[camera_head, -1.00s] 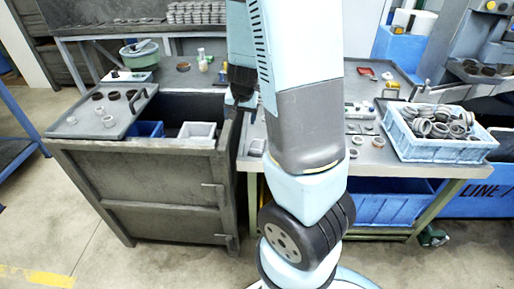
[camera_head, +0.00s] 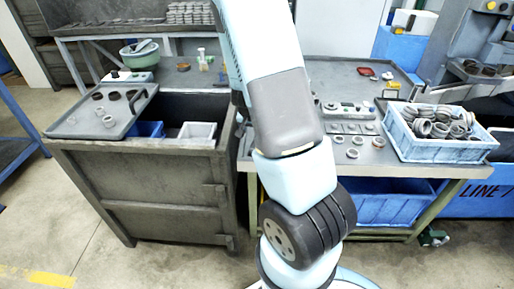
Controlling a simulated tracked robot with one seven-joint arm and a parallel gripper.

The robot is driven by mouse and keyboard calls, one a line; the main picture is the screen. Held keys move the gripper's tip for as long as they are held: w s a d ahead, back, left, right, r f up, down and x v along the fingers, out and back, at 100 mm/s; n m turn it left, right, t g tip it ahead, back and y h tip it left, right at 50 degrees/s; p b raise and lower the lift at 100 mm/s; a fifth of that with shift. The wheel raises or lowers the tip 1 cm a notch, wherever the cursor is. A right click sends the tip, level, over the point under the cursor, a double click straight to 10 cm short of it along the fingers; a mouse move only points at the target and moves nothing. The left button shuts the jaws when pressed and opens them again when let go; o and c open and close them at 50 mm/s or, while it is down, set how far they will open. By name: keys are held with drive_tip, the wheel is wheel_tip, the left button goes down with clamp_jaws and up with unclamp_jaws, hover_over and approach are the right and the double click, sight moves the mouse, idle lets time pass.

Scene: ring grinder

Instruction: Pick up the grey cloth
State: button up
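I cannot make out a grey cloth for certain. A light grey item (camera_head: 143,46) lies in the green bowl (camera_head: 131,56) on the bench at the back left; it is too small to tell whether it is cloth. My arm crosses the middle of the view and hides part of the bench behind it. A small dark part, likely of my gripper (camera_head: 239,101), shows at the arm's left edge above the gap between cabinet and table. Its fingers are hidden, so I cannot see whether it is open or holds anything.
A dark cabinet (camera_head: 150,190) at left has an open top with a blue bin and a grey bin (camera_head: 197,131). A tray (camera_head: 85,122) holds several rings. On the right table, a blue crate (camera_head: 440,149) full of rings stands beside loose rings (camera_head: 352,153).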

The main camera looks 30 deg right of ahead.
drive_tip(key=shift+x, duration=2.8)
drive_tip(key=shift+s+x, duration=0.15)
drive_tip(key=shift+x, duration=1.15)
drive_tip(key=shift+s+x, duration=0.15)
drive_tip(key=shift+x, duration=1.15)
drive_tip(key=shift+f, duration=0.15)
drive_tip(key=shift+c, duration=0.2)
drive_tip(key=c, duration=0.8)
